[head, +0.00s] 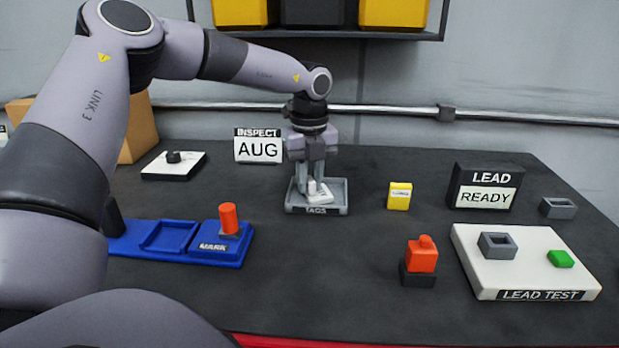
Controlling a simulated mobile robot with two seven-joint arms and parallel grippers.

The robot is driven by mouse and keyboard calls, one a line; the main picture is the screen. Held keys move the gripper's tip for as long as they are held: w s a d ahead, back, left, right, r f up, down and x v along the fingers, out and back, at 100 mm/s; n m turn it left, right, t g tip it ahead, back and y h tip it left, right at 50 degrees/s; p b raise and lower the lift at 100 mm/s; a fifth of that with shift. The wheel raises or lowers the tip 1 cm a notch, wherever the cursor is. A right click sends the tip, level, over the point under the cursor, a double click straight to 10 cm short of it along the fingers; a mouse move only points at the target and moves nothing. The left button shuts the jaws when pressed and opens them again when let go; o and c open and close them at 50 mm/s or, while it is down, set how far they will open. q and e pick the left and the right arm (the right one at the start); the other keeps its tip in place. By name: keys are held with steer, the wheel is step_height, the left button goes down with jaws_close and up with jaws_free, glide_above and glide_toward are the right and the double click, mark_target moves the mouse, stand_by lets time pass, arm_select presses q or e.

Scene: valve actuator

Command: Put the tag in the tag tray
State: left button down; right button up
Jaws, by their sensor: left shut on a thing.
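The tag tray (340,190) is a grey tray marked TAGS near the middle of the table. The white tag (319,197) shows at the tray, partly hidden by my fingers. My left gripper (312,183) points down over the tray and is shut on the tag. The tag appears within the tray's outline, low down. I cannot tell whether it touches the tray floor. My right gripper is not in view.
A blue MARK fixture (215,252) with a red peg (229,218) lies at front left. A yellow block (399,196) stands right of the tray. A red-orange piece on a black base (421,262) and the white LEAD TEST board (490,275) are further right.

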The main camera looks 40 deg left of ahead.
mark_target(309, 178)
arm_select(q)
steer(key=c, duration=1)
jaws_free()
steer(key=shift+f, duration=0.15)
step_height(309, 178, up, 12)
steer(key=shift+r, duration=0.2)
steer(key=shift+f, duration=0.1)
